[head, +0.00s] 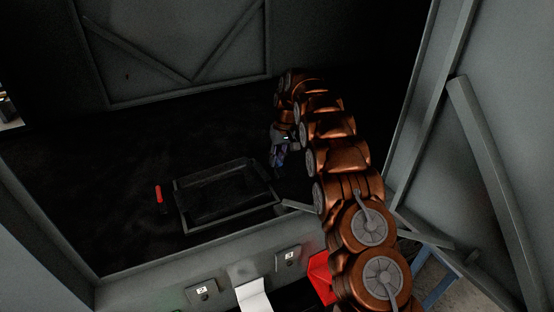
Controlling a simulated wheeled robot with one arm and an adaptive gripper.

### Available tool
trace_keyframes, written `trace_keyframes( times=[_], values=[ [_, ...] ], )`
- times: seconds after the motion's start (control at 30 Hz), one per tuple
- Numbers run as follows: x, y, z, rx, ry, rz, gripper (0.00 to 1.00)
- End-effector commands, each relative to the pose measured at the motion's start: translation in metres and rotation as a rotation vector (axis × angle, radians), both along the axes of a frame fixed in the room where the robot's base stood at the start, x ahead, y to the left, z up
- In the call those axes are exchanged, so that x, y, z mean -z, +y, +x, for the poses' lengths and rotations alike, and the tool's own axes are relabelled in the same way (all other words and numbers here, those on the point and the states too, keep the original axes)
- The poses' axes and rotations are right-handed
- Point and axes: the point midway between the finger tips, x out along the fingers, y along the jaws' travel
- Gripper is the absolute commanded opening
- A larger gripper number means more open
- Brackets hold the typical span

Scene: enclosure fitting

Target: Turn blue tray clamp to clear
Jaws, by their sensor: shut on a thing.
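A dark rectangular tray (232,217) with a grey rim lies on the black floor of the enclosure. A red clamp (158,194) stands beside its left edge. My gripper (279,163) reaches down at the tray's right side, near its back right corner. It is shut on a small bluish part there, which looks like the blue tray clamp (280,158). The fingers and the clamp are small and dark, so the clamp's exact angle, and whether it overlaps the tray rim, cannot be told.
Grey enclosure walls with diagonal braces (150,55) stand at the back and right. A white sheet (253,296) and a red object (321,277) lie in front. The floor left of the tray is mostly clear.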

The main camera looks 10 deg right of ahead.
Motion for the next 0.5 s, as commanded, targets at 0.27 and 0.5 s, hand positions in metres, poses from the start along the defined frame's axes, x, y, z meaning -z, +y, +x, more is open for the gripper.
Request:
trace_keyframes(
  times=[0.27,0.5],
  values=[
    [-0.0007,0.0029,0.0001,-0.004,-0.001,0.003,0.00],
    [-0.0003,0.0018,-0.0001,-0.002,0.000,0.002,0.44]
  ],
)
